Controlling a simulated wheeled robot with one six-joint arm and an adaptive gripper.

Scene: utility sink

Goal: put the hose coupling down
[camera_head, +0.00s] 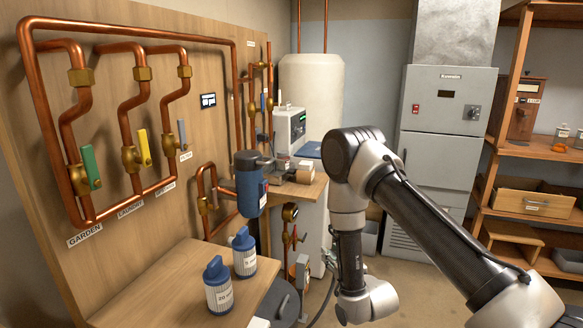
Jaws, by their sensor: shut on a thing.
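My arm comes in from the lower right, bends at a dark elbow joint and runs down to a pale wrist joint near the bottom middle. I cannot make out my gripper's jaws; they are hidden behind my arm or outside the picture. I cannot identify the hose coupling. A thin dark hose (322,304) curves down just left of my wrist. Some small grey parts show at its upper end beside my arm, too small to tell apart.
Two blue-capped bottles, one in front (218,287) and one behind (243,253), stand on the wooden bench (165,283) at lower left. Copper pipes with green (91,164), yellow (143,147) and grey-blue valve handles line the board. A wooden shelf (550,153) stands at right.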

